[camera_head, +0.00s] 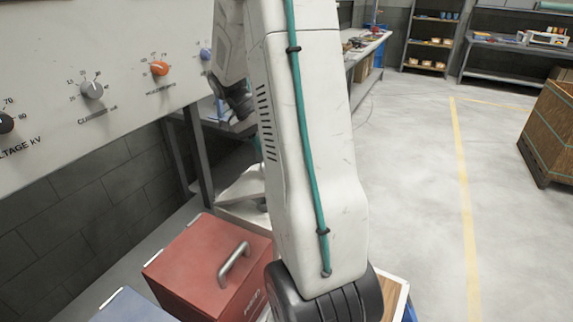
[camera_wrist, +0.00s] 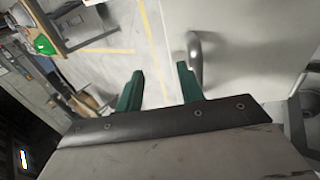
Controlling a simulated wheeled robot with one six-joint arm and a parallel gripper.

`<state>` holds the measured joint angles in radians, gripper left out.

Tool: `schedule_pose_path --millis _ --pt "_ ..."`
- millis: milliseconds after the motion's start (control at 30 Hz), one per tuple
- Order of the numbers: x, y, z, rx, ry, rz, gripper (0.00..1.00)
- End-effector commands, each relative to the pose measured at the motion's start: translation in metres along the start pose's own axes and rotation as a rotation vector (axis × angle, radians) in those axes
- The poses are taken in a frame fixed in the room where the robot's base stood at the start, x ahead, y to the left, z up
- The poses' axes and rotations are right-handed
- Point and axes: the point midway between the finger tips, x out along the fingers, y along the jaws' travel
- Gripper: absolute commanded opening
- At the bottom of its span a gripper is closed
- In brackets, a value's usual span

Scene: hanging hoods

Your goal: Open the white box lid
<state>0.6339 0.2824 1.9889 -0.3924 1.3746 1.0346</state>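In the wrist view, a pale white surface, apparently the white box lid (camera_wrist: 255,45), fills the upper right. A curved metal handle (camera_wrist: 195,50) stands on its left part. My gripper (camera_wrist: 157,80) has two green fingers set well apart, with nothing seen between them. The right finger overlaps the lower end of the handle in the picture; I cannot tell whether they touch. In the head view, a white slanted piece (camera_head: 243,186), possibly part of the white box, shows left of my arm. My arm hides the rest of it and my gripper there.
A red box (camera_head: 205,255) with a metal handle stands at the lower left, beside a blue-grey box (camera_head: 132,308). A white panel with knobs (camera_head: 100,60) hangs above them. A wooden crate (camera_head: 552,135) stands at the right. The floor (camera_head: 415,190) between is clear.

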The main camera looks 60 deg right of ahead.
Motion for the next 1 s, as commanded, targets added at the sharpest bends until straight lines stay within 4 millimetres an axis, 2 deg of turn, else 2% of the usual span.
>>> schedule_pose_path --millis 200,400,600,900,933,1000 --pt "0.021 0.04 0.034 0.001 0.001 0.0 0.38" --pt "0.036 0.066 0.057 0.001 0.0 0.001 0.38" --pt "0.043 0.079 0.068 0.001 0.0 0.001 0.38" --pt "0.044 0.081 0.07 0.0 0.0 0.001 0.38" --pt "0.044 0.081 0.07 0.0 0.0 0.001 0.32" --pt "0.045 0.082 0.068 0.006 -0.004 0.001 0.13"
